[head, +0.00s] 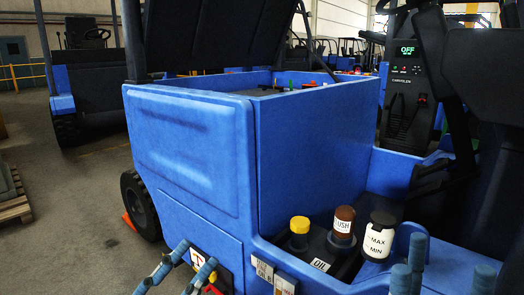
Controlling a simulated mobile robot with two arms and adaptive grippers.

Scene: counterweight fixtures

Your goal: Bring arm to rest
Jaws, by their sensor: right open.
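My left gripper (186,268) is at the bottom edge, left of centre, in front of the blue truck body (190,150). Its blue-grey fingers show beside a white label with a red-framed T (197,258). A small red and yellow part sits just below the label; I cannot tell whether the fingers touch it. My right gripper (440,271) is at the bottom right, with its blue-grey fingers spread apart and nothing visible between them. It is low, right of a white container marked MAX and MIN (377,242). Both gripper palms are out of frame.
A yellow cap (299,225) and a brown-topped bottle (343,222) stand in the black bay beside an OIL label (320,265). A raised dark cover (215,35) is above the truck body. A charger with a lit OFF display (407,50) stands right. Open floor (75,225) lies left.

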